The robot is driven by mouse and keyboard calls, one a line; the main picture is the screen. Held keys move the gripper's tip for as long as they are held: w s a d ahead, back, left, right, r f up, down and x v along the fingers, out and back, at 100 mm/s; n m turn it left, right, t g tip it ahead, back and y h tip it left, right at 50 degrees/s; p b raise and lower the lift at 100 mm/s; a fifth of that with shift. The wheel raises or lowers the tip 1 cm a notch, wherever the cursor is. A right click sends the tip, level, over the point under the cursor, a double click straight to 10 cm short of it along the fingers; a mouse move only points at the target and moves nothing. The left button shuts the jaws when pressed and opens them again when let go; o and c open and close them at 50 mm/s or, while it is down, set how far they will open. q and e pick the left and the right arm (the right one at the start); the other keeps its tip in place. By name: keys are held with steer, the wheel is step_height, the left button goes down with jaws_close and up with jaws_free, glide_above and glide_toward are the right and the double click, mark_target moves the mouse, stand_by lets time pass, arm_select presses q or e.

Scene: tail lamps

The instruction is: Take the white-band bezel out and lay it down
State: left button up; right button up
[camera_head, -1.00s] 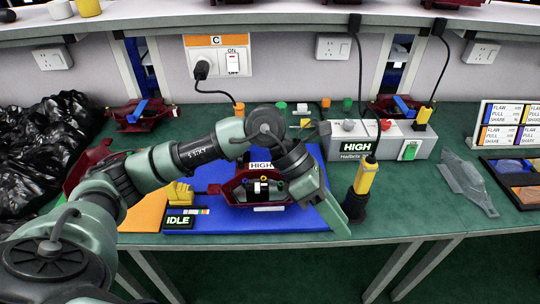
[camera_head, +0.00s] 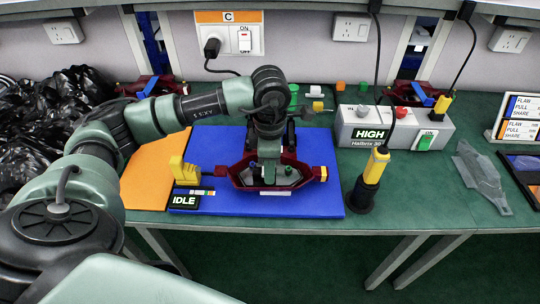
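A dark red tail lamp housing (camera_head: 240,178) lies on the blue mat (camera_head: 318,150), with a grey inside and small coloured parts showing at its edges. My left gripper (camera_head: 270,180) reaches down over the middle of the housing. Its body covers the centre, and I cannot tell whether its fingers are open or shut. The white-band bezel is not clearly visible; the gripper hides the spot where a black ring with a white band showed before. My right gripper is not in view.
A yellow fixture (camera_head: 183,170) and an IDLE sign (camera_head: 185,201) stand left of the housing. A yellow-black tool (camera_head: 370,180) stands upright to the right. A grey HIGH unit (camera_head: 350,122) is behind. An orange mat (camera_head: 148,185) lies left. The right front of the blue mat is clear.

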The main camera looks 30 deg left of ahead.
arm_select(q)
steer(key=shift+f, duration=0.6)
jaws_close()
steer(key=c, duration=0.5)
jaws_free()
jaws_close()
steer(key=shift+r, duration=0.1)
steer(key=shift+r, duration=0.2)
steer(key=shift+r+p, duration=0.75)
steer(key=shift+r, duration=0.45)
